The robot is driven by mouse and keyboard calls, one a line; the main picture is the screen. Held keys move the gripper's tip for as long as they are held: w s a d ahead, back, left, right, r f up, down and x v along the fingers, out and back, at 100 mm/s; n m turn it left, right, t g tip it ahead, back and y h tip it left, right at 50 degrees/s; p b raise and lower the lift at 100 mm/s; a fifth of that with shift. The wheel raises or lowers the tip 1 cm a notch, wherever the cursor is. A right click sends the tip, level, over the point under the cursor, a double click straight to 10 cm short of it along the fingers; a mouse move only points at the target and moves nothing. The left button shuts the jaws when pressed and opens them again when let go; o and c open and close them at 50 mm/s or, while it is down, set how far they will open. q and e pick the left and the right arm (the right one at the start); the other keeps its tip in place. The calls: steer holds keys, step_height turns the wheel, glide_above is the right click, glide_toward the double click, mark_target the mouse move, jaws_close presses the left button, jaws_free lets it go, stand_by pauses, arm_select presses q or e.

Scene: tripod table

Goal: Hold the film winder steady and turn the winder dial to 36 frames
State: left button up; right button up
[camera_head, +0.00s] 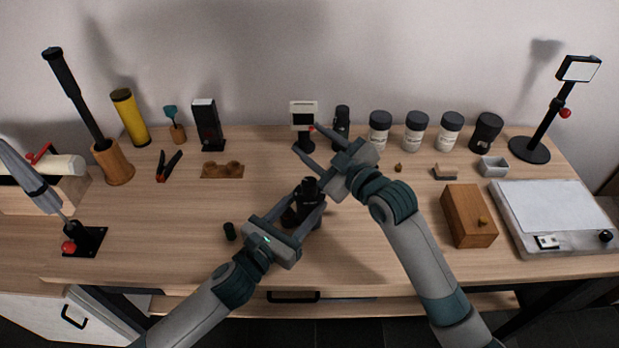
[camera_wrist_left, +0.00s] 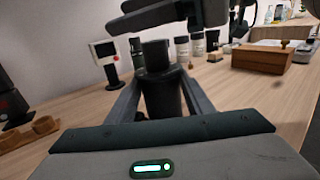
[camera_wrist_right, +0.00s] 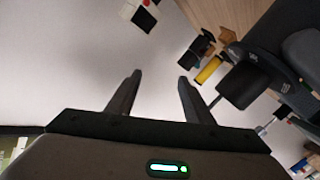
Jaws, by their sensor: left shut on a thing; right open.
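The film winder (camera_head: 309,187) is a black upright body with a narrower round top, standing over the front middle of the table. It also shows in the left wrist view (camera_wrist_left: 161,95), with its cylindrical top, apparently the dial (camera_wrist_left: 155,54), uncovered. My left gripper (camera_head: 303,205) is shut on the winder's body, one finger on each side. My right gripper (camera_head: 305,139) is open and empty, above and behind the winder, not touching it. In the right wrist view its fingers (camera_wrist_right: 158,80) are apart with only wall between them. Dial markings are too small to read.
A small black cylinder (camera_head: 229,231) lies left of my left gripper. A white-faced stand (camera_head: 304,112) and several lidded jars (camera_head: 415,132) line the back. A wooden box (camera_head: 468,216) and a light panel (camera_head: 560,207) are at right.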

steer(key=s+a+r+n+g, duration=0.2)
steer(key=s+a+n+g, duration=0.1)
steer(key=a+n+g, duration=0.8)
step_height(320, 180, up, 6)
steer(key=n+g+h, duration=0.3)
steer(key=n+h, duration=0.7)
steer(key=n, duration=0.3)
glide_above(310, 181)
steer(key=shift+r, duration=0.15)
steer(key=shift+f, duration=0.2)
step_height(310, 181, down, 12)
steer(key=shift+r, duration=0.15)
